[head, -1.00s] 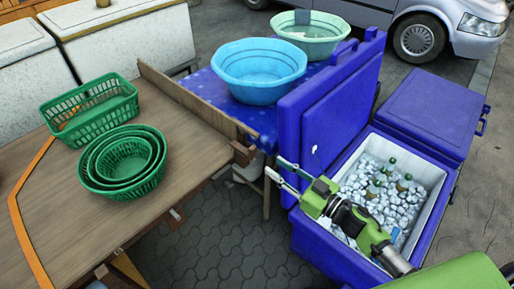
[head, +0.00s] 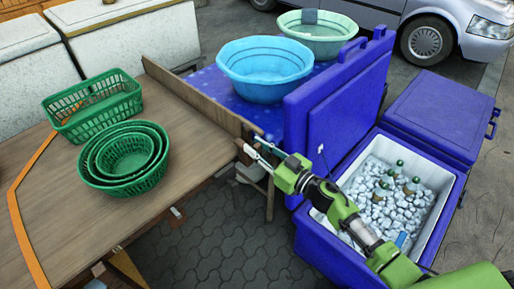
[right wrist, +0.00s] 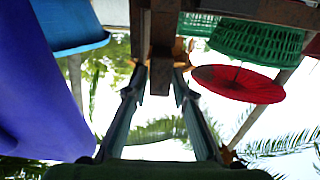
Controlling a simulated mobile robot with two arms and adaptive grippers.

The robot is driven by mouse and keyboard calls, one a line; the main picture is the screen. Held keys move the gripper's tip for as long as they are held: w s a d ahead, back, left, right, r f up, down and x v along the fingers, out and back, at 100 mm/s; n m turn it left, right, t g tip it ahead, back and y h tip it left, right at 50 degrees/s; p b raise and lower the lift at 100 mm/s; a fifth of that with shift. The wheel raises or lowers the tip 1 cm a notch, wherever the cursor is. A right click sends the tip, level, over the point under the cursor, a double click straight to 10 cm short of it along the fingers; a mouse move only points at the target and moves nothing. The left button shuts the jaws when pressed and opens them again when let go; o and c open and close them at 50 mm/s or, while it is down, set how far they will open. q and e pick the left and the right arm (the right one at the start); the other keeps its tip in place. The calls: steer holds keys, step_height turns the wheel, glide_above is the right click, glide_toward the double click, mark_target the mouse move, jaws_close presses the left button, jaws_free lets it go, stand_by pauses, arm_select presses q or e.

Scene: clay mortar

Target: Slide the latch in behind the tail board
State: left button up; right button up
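The tail board (head: 190,97) is a long brown plank standing on edge along the table's far right side. A small wooden piece, seemingly the latch (head: 242,153), sits at the board's near end by the table corner. My right gripper (head: 255,143) is open, its two fingers pointing left at this piece. In the right wrist view a wooden bar end (right wrist: 161,75) shows between the open fingertips (right wrist: 158,68), and I see no clear grip on it. I cannot tell whether the fingers touch it. My left gripper is not in view.
Green baskets (head: 125,158) stand on the wooden table (head: 60,215). A blue basin (head: 263,68) and a pale green basin (head: 316,35) stand on a blue-covered table beyond the board. An open blue cooler (head: 310,235) with ice and bottles lies under my right arm.

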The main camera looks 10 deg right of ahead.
jaws_close()
steer(key=shift+x, duration=1.9)
steer(key=shift+s+r, duration=0.1)
steer(key=shift+o, duration=1)
jaws_free()
steer(key=shift+o, duration=0.8)
